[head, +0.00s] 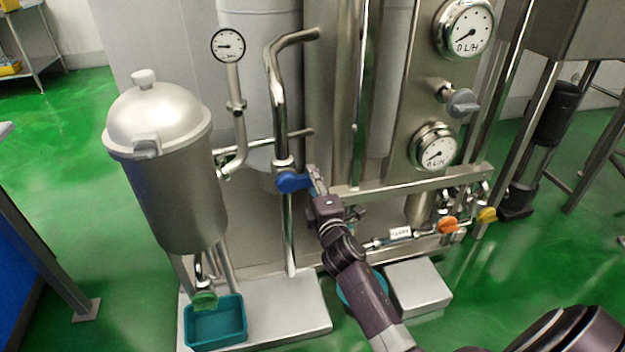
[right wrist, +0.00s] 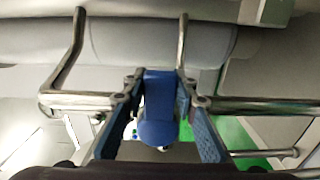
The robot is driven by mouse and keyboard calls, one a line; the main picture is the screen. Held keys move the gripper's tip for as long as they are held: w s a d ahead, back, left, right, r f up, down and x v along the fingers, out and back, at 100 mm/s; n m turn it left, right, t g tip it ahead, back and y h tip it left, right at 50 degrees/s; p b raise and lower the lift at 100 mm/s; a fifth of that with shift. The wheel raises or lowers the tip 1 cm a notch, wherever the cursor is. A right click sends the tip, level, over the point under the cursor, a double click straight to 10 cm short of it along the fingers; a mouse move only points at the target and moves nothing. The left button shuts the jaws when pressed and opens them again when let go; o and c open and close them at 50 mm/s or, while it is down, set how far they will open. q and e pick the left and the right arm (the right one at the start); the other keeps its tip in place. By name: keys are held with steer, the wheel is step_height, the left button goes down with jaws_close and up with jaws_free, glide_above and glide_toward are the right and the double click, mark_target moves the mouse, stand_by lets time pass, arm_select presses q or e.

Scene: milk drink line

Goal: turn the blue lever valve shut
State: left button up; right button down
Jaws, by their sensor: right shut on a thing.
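The blue lever valve (head: 292,182) sits on the vertical steel pipe in the middle of the head view. Its lever points to the right, roughly level. My right gripper (head: 316,184) is at the lever's right end, its arm coming up from the lower right. In the right wrist view the blue lever (right wrist: 158,110) lies between the two fingers of the right gripper (right wrist: 160,122), which is shut on it. The valve body behind the lever is largely hidden there. My left gripper is not in view.
A steel vessel (head: 165,190) stands at left, above a teal tray (head: 216,322). Dial gauges (head: 228,46) are mounted around the pipes. Orange (head: 447,225) and yellow (head: 487,215) handles are at right. A horizontal steel rail (head: 410,185) runs close to my right gripper.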

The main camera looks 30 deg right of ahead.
steer(key=shift+f, duration=0.15)
steer(key=c, duration=1.5)
jaws_free()
steer(key=shift+s, duration=0.15)
steer(key=v, duration=1.1)
steer(key=shift+s+a, duration=0.2)
steer(key=shift+s, duration=0.15)
